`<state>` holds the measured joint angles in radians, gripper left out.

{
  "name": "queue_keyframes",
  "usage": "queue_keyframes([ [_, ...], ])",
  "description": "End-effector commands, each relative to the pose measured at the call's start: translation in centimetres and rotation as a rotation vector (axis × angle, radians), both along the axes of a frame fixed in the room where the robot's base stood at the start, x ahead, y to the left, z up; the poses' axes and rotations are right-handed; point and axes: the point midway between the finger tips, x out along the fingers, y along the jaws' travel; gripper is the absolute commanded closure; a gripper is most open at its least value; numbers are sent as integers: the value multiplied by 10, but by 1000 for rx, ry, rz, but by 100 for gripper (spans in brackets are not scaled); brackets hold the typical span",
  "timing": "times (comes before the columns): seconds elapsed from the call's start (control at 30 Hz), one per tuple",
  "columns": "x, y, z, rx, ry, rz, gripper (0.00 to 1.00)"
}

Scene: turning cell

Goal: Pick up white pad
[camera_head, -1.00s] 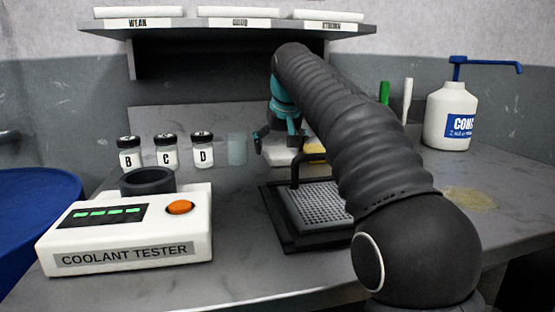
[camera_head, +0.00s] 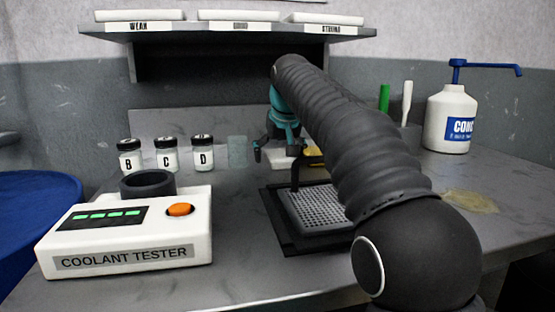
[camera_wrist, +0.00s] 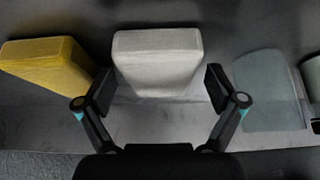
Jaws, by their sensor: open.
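The white pad (camera_wrist: 158,62) is a pale block with rounded edges in the wrist view. It stands on the grey bench between and just beyond the fingertips of my gripper (camera_wrist: 158,92). My gripper is open, with one finger to each side of the pad and gaps showing. In the head view the pad (camera_head: 310,157) shows only in part behind my gripper (camera_head: 276,152) and arm, near the back of the bench.
A yellow pad (camera_wrist: 50,60) is close left of the white pad in the wrist view. A clear container (camera_wrist: 268,92) stands to the right. Labelled jars (camera_head: 166,153), the coolant tester (camera_head: 130,240) and a drain grate (camera_head: 312,208) share the bench. A shelf (camera_head: 230,29) overhangs the back.

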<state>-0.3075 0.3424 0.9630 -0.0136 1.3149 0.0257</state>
Motion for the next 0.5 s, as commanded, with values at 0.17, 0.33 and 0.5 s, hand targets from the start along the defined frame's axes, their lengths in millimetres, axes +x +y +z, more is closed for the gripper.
queue_keyframes([
  [0.17,0,0,0,0,0,0,9],
  [0.33,0,0,0,0,0,0,51],
  [0.5,0,0,0,0,0,0,60],
])
